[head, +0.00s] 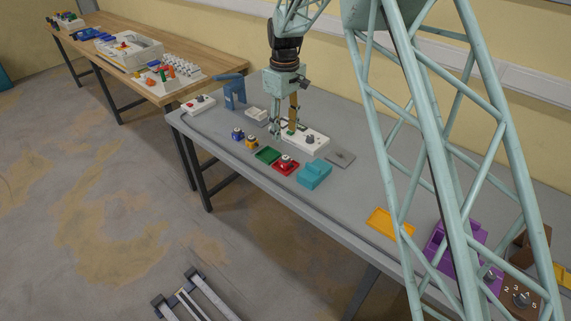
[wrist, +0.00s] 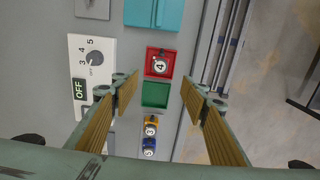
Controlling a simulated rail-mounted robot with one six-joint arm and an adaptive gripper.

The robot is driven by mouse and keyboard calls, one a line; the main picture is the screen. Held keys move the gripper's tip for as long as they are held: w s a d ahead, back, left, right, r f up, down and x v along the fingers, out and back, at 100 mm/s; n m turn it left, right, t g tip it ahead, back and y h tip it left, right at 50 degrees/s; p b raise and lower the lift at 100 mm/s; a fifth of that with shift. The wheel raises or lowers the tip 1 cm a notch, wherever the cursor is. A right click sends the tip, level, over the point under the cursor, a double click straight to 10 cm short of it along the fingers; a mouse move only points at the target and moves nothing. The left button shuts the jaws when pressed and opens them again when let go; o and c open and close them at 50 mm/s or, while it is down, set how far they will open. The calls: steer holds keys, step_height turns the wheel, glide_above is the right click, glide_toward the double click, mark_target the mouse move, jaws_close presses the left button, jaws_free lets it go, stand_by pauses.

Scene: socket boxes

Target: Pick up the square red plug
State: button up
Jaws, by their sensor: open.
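The square red plug (wrist: 160,62) shows in the wrist view just above centre, with a round white top marked 4. A red square surround frames it, and I cannot tell tray from plug body. In the head view the red plug (head: 286,161) sits near the table's front edge, beside a green tray (head: 267,155). My gripper (head: 284,134) is over the table, behind the green tray and in front of a white box. In the wrist view my gripper (wrist: 157,92) is open and empty, its fingers either side of the green tray (wrist: 155,94), with the plug beyond the fingertips.
A white box (wrist: 93,60) with a dial and OFF label lies left of the fingers. A teal block (head: 314,176) stands right of the plug. Yellow (head: 251,143) and blue (head: 237,134) plugs stand left of the green tray.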

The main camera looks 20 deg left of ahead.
glide_above(286, 157)
steer(key=f, duration=0.8)
steer(key=shift+a+b, duration=0.25)
steer(key=shift+b, duration=0.1)
steer(key=shift+f, duration=0.25)
steer(key=shift+f, duration=0.15)
steer(key=shift+d+f+b, duration=0.2)
steer(key=shift+f+b, duration=0.2)
steer(key=shift+f, duration=2.05)
steer(key=c, duration=1)
